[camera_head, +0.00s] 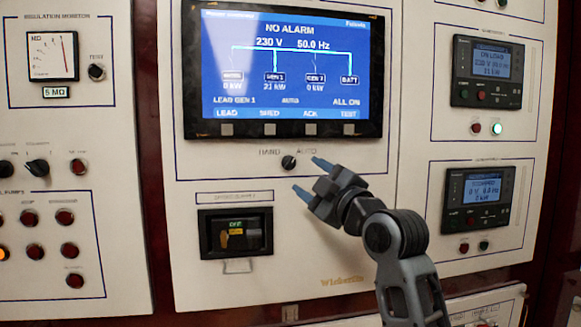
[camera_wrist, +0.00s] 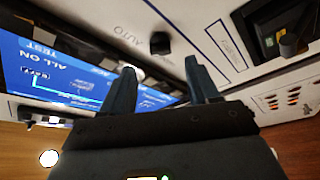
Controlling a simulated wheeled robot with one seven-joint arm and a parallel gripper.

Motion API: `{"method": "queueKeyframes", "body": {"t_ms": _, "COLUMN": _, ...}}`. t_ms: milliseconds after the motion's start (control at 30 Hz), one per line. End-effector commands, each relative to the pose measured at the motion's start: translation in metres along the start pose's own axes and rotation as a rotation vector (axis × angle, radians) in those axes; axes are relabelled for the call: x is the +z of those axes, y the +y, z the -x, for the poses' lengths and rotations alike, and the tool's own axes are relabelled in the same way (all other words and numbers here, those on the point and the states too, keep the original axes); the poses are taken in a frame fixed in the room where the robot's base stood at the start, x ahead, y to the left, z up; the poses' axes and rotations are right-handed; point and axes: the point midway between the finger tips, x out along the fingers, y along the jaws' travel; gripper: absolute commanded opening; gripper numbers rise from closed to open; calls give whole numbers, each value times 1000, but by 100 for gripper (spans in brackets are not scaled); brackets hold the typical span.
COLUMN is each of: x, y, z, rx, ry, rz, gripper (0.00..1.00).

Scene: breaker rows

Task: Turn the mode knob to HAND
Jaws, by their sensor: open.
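The mode knob (camera_head: 289,162) is a small black knob below the big screen, between the labels HAND on its left and AUTO on its right. It is too small to tell for sure which label its pointer faces. In the wrist view the knob (camera_wrist: 160,43) shows beyond the gap between my blue fingertips, with the AUTO label beside it. My gripper (camera_head: 306,175) is open and empty, just to the right of and below the knob in the head view. In the wrist view my gripper (camera_wrist: 160,66) appears apart from the knob.
The blue screen (camera_head: 285,70) with its button row sits above the knob. A recessed breaker (camera_head: 236,233) is below left. Another knob (camera_head: 37,167) is on the left panel. Two small controllers (camera_head: 488,72) (camera_head: 478,200) are at right. The panel around the knob is flat and clear.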

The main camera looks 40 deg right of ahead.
Motion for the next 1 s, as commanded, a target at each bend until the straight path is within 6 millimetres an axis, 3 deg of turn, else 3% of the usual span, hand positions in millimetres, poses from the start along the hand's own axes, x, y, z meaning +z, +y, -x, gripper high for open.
{"method": "queueKeyframes", "body": {"t_ms": 400, "x": -1, "y": 0, "z": -59, "rx": -2, "ry": 0, "rz": -1, "gripper": 60}}
{"method": "queueKeyframes", "body": {"t_ms": 800, "x": 0, "y": -1, "z": -66, "rx": 0, "ry": 0, "rz": -1, "gripper": 60}}
{"method": "queueKeyframes", "body": {"t_ms": 1000, "x": 0, "y": -1, "z": -66, "rx": 0, "ry": 0, "rz": -1, "gripper": 41}}
